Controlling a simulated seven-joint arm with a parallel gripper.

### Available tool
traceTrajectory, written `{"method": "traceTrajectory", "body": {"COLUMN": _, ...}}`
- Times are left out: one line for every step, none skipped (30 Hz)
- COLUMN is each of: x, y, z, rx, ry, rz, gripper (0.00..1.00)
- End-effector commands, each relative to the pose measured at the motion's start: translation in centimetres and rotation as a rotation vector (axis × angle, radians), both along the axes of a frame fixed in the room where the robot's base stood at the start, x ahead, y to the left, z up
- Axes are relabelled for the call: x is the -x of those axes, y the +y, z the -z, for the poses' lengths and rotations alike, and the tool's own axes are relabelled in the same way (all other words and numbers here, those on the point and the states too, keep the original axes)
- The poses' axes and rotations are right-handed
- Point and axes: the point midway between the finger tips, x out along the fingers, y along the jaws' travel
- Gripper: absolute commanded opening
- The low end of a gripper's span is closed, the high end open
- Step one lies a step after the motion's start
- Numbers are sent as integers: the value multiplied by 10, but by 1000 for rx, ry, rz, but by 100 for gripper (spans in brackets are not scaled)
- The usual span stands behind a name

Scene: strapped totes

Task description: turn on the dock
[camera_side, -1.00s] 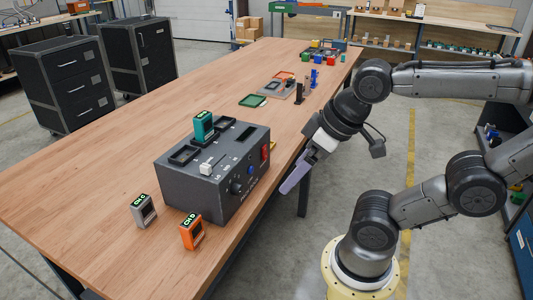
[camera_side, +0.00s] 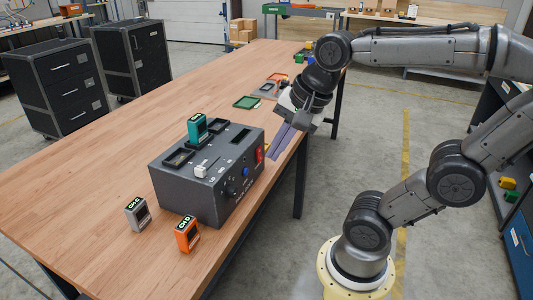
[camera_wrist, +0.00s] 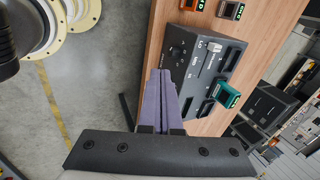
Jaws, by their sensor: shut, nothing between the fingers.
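The dock (camera_side: 178,196) is a dark grey box near the table's front edge. Its top has several slots and a white lever (camera_side: 202,170). A teal module (camera_side: 197,127) stands upright in a rear slot. The right side carries a red switch (camera_side: 259,156), a blue button (camera_side: 246,172) and a black knob. The switch's setting is too small to tell. My gripper (camera_side: 273,154) is shut and empty, its purple fingers just right of the red switch; contact cannot be told. In the wrist view the fingers (camera_wrist: 160,74) point at the dock (camera_wrist: 190,62), hiding part of its side.
A grey module (camera_side: 137,215) and an orange module (camera_side: 187,234) stand on the table (camera_side: 90,170) in front of the dock. A green tray (camera_side: 246,102) and other small items lie behind it. The table's left part is clear.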

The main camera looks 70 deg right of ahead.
Motion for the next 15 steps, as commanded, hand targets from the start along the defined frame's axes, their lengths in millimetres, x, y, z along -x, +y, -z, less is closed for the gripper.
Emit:
{"method": "traceTrajectory", "body": {"x": -7, "y": -6, "z": -1, "rx": -42, "ry": 12, "rz": 106, "gripper": 0}}
{"method": "traceTrajectory", "body": {"x": -10, "y": -9, "z": -2, "rx": -68, "ry": 19, "rz": 172, "gripper": 0}}
{"method": "traceTrajectory", "body": {"x": -15, "y": -14, "z": -3, "rx": -103, "ry": 26, "rz": 259, "gripper": 0}}
{"method": "traceTrajectory", "body": {"x": -19, "y": -18, "z": -3, "rx": -128, "ry": 35, "rz": 326, "gripper": 0}}
{"method": "traceTrajectory", "body": {"x": -22, "y": -22, "z": -3, "rx": -153, "ry": 40, "rz": 395, "gripper": 0}}
{"method": "traceTrajectory", "body": {"x": -27, "y": -28, "z": -3, "rx": -186, "ry": 50, "rz": 487, "gripper": 0}}
{"method": "traceTrajectory", "body": {"x": -31, "y": -33, "z": -3, "rx": -210, "ry": 57, "rz": 557, "gripper": 0}}
{"method": "traceTrajectory", "body": {"x": -35, "y": -39, "z": -3, "rx": -235, "ry": 63, "rz": 630, "gripper": 0}}
{"method": "traceTrajectory", "body": {"x": -41, "y": -47, "z": -2, "rx": -267, "ry": 73, "rz": 727, "gripper": 0}}
{"method": "traceTrajectory", "body": {"x": -45, "y": -53, "z": -1, "rx": -291, "ry": 80, "rz": 802, "gripper": 0}}
{"method": "traceTrajectory", "body": {"x": -49, "y": -61, "z": 0, "rx": -315, "ry": 88, "rz": 879, "gripper": 0}}
{"method": "traceTrajectory", "body": {"x": -54, "y": -72, "z": 3, "rx": -347, "ry": 99, "rz": 985, "gripper": 0}}
{"method": "traceTrajectory", "body": {"x": -58, "y": -81, "z": 5, "rx": -371, "ry": 107, "rz": 1066, "gripper": 0}}
{"method": "traceTrajectory", "body": {"x": -61, "y": -91, "z": 8, "rx": -390, "ry": 117, "rz": 1143, "gripper": 0}}
{"method": "traceTrajectory", "body": {"x": -64, "y": -104, "z": 12, "rx": -414, "ry": 128, "rz": 1236, "gripper": 0}}
